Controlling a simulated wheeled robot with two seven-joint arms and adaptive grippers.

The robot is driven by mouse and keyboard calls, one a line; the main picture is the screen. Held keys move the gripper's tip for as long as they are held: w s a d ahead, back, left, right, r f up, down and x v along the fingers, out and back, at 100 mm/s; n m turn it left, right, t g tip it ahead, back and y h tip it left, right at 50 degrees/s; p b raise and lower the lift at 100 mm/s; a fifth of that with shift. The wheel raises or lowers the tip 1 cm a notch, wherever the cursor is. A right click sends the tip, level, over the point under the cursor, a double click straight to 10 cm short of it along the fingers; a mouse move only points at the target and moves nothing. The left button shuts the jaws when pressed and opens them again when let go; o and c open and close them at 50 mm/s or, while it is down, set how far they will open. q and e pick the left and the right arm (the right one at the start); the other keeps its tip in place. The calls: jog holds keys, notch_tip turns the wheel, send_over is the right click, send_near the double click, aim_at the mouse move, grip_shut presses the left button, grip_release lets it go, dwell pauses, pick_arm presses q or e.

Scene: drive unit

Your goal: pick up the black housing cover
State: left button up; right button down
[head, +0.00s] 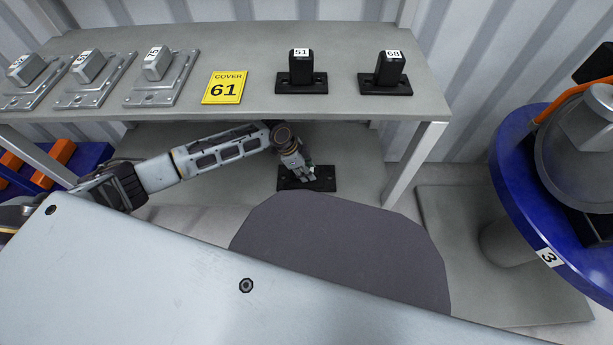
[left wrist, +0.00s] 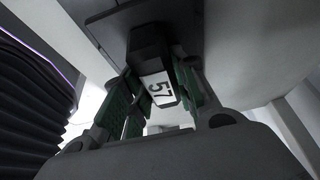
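A black housing cover (head: 322,184) with a flat base plate is on the lower shelf in the head view. In the left wrist view its block (left wrist: 149,48) carries a white label reading 57. My left gripper (head: 304,174) is at this cover, pointing down and hiding part of it. In the left wrist view the green-padded fingers (left wrist: 160,95) stand on either side of the block, close to it. I cannot tell whether both pads press on it. Two more black covers, labelled 51 (head: 300,70) and 68 (head: 389,72), stand on the upper shelf. My right gripper is not in view.
The upper shelf (head: 260,38) lies above my left forearm. A shelf leg (head: 414,165) stands right of the gripper. A blue round stand (head: 520,180) marked 3 is at right.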

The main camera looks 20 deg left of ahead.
pick_arm(q)
grip_shut()
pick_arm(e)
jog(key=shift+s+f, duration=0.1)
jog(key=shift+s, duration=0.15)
pick_arm(q)
jog(key=shift+r, duration=0.15)
